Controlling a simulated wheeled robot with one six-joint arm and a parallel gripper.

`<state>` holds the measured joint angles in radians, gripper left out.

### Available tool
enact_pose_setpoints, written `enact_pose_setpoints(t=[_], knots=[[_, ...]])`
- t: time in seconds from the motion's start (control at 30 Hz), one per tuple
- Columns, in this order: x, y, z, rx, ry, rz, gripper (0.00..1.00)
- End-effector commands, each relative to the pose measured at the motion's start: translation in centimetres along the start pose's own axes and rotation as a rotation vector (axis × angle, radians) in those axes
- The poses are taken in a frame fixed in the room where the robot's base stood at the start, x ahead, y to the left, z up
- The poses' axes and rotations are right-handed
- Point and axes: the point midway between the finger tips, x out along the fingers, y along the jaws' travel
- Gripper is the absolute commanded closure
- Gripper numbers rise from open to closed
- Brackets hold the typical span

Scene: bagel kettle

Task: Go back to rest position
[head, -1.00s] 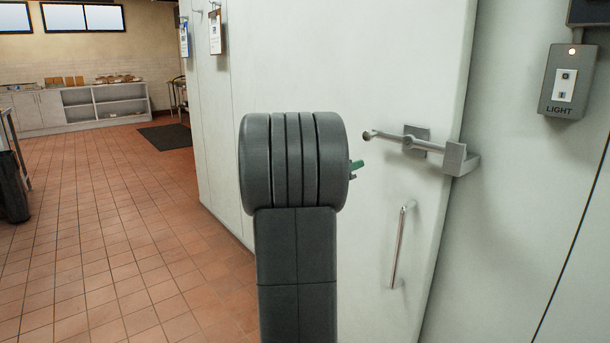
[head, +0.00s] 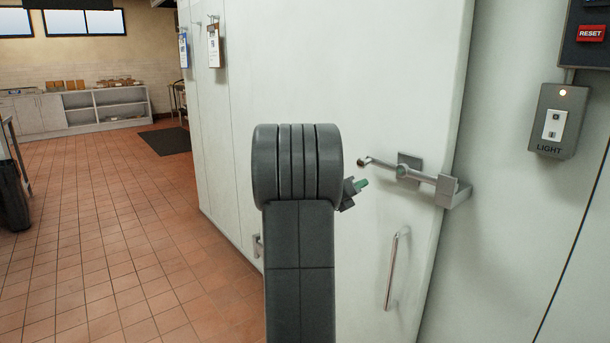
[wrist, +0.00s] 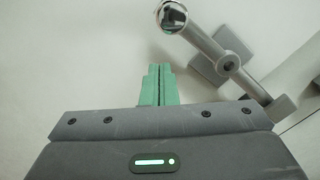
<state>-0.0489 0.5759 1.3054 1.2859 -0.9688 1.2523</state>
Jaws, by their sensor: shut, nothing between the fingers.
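My gripper (wrist: 160,85) has green fingers closed together with nothing between them in the wrist view. In the head view the gripper (head: 361,184) shows only partly, at the right of my dark grey arm, which hides the rest. A metal latch bar (head: 405,170) is on the pale door (head: 300,60), just right of the gripper. In the wrist view the latch bar (wrist: 205,42) lies right of and beyond the fingers, with its round end at the top; the fingers appear apart from it.
A vertical door handle (head: 395,268) is below the latch. A light switch box (head: 553,120) and a panel with a red reset button (head: 591,33) are on the right wall. Shelves (head: 120,103) stand far back.

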Motion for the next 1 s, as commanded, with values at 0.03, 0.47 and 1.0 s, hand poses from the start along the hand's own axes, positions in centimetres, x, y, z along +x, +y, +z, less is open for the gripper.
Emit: enact_pose_setpoints(t=[0.03,0.47,1.0], knots=[[0.0,-0.3,0.0,-0.032,0.002,0.003,1.0],[-0.1,-0.2,-2.3,-0.264,0.002,0.018,1.0],[-0.3,-0.6,-4.5,-0.493,0.002,0.033,1.0]])
